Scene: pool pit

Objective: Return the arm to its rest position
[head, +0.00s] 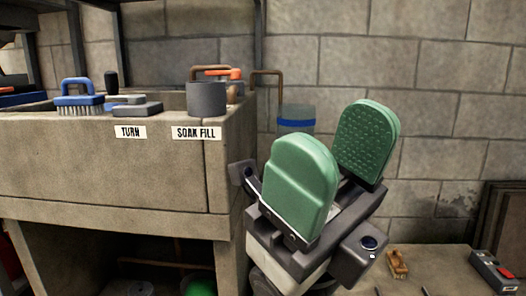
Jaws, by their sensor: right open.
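My right gripper (340,168) is large in the lower middle of the head view, with two green padded fingers pointing up. The fingers stand apart, and nothing shows between them. It is in front of the right end of the concrete bench and the block wall, touching nothing that I can see. My left gripper is not in the head view.
A concrete bench (100,165) on the left bears a blue brush (78,98), a grey cup (206,98) and grey blocks (137,109). A blue-banded container (296,120) is behind my gripper. A low surface (430,268) at lower right holds a small wooden tool (397,264) and a grey device (494,270).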

